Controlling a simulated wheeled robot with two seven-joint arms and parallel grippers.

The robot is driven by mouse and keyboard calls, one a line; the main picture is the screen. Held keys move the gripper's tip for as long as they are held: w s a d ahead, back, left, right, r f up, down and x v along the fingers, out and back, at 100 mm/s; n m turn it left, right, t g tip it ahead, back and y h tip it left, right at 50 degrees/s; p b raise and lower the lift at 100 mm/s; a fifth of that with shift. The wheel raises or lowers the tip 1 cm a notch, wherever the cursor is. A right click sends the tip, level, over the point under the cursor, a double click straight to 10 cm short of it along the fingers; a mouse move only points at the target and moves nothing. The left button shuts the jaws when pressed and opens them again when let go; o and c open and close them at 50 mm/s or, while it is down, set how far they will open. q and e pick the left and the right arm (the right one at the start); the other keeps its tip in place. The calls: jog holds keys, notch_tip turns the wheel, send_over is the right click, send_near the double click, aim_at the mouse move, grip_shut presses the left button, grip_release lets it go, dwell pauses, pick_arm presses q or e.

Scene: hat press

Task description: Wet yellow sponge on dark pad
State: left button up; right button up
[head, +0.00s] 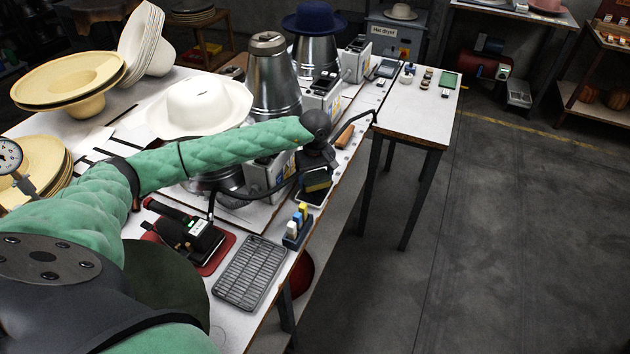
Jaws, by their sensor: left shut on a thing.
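The yellow sponge (318,186) shows as a small yellow edge under my left gripper (317,172), which is shut on it. The gripper covers most of the sponge. The dark pad (312,200) lies in a shallow tray with a pale rim just under the sponge, near the table's right edge. I cannot tell whether the sponge touches the pad. My right gripper is not in view.
A steam iron (192,232) stands on a red mat left of a grey metal rack (251,272). A small blue holder (298,228) with coloured pieces stands in front of the pad. A white hat (200,103) and metal hat blocks (274,85) stand behind my arm.

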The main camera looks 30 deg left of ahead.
aim_at(315, 176)
pick_arm(q)
jog(key=shift+r, duration=2.1)
